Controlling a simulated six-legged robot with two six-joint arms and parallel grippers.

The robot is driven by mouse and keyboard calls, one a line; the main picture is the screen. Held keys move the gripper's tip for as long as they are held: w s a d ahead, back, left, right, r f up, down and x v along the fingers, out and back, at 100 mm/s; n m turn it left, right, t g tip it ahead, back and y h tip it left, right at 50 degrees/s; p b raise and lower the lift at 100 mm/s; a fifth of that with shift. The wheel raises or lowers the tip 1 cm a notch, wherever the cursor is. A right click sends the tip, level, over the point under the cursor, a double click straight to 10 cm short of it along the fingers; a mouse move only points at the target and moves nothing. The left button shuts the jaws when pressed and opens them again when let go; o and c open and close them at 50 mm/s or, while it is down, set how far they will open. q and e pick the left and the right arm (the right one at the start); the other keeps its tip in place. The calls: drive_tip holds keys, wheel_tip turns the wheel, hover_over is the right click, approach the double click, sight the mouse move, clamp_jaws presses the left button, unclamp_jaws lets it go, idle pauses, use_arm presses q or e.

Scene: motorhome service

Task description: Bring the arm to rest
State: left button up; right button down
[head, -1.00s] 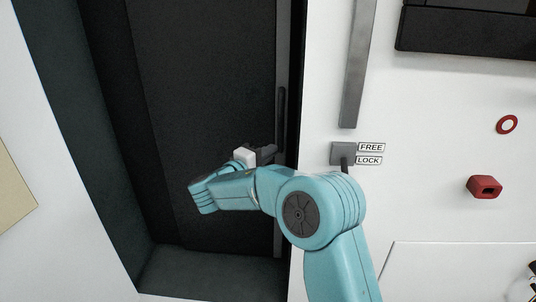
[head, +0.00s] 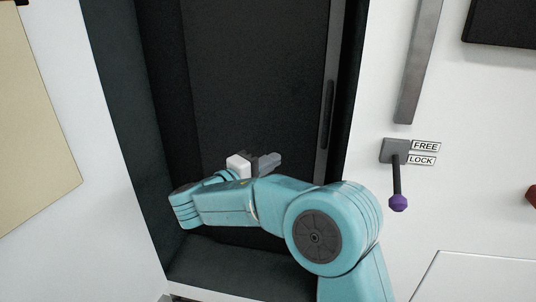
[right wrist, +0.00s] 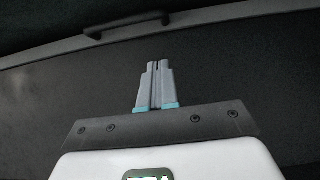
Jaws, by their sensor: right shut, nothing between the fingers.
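My right arm, teal, reaches in from the bottom right of the head view and bends to the left. Its right gripper (head: 268,162) is in front of the dark recessed door (head: 255,80), apart from the lever. In the right wrist view the gripper's two grey fingers (right wrist: 157,85) are together and hold nothing. The left gripper does not show.
A lever with a purple knob (head: 398,203) hangs down from a grey block beside FREE and LOCK labels (head: 424,147). The door has a dark vertical handle (head: 328,115). A grey metal bar (head: 420,60) is on the white wall. A beige panel (head: 35,120) is at left.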

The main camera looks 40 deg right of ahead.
drive_tip(key=shift+a, duration=0.2)
drive_tip(key=s+a+f+n+y, duration=0.1)
drive_tip(key=a+f+n+y, duration=0.15)
drive_tip(key=f, duration=0.65)
drive_tip(key=s+a+f+n+g+y+p, duration=0.1)
drive_tip(key=f+y, duration=0.2)
drive_tip(key=f, duration=0.5)
drive_tip(key=s+a+f+n+y, duration=0.1)
drive_tip(key=a+f+n+y, duration=0.15)
drive_tip(key=f, duration=0.65)
drive_tip(key=s+a+f+m+y+p, duration=0.1)
drive_tip(key=s+a+f+m+y, duration=0.8)
drive_tip(key=s+a+f+y, duration=0.4)
drive_tip(key=shift+s+a+f+g+y+p, duration=0.4)
drive_tip(key=shift+s+a+f, duration=2.35)
drive_tip(key=shift+s, duration=1.25)
drive_tip(key=shift+a+r, duration=0.2)
